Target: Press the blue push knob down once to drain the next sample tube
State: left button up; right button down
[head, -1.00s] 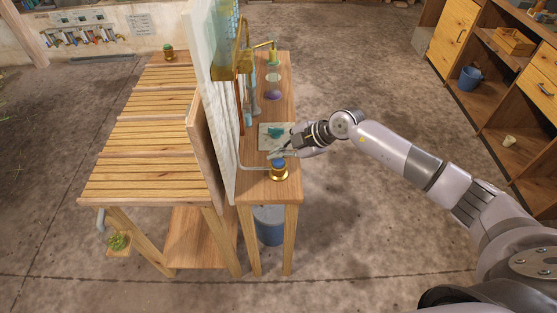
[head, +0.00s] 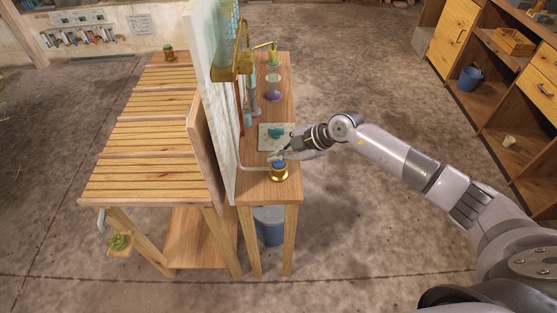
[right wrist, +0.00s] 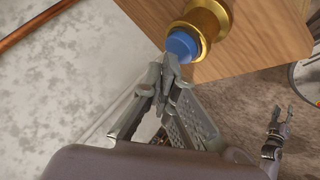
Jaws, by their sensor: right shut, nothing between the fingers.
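The blue push knob (head: 279,165) sits in a brass collar (head: 279,174) near the front end of the narrow wooden bench. In the right wrist view the knob (right wrist: 182,45) stands out of its collar (right wrist: 211,21). My right gripper (head: 277,156) is shut and empty. Its fingertips (right wrist: 171,63) are right at the edge of the knob and overlap it a little in that view; I cannot tell whether they touch. My left gripper (right wrist: 281,116) shows at the lower right of the right wrist view, fingertips apart and empty, away from the knob.
A pale upright panel (head: 222,120) runs along the bench's left side. Behind the knob are a small plate (head: 265,143) with a teal piece (head: 276,132), a purple disc (head: 273,97) and brass still parts (head: 243,50). A blue bucket (head: 269,226) stands under the bench.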

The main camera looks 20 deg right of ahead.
aim_at(279, 164)
jog(key=shift+f, duration=0.55)
dwell(0.9)
jog(key=shift+r, duration=0.1)
jog(key=shift+r+p, duration=0.8)
jog(key=shift+p, duration=0.25)
notch_tip(279, 164, up, 5)
jog(key=p, duration=0.6)
jog(key=shift+r, duration=0.1)
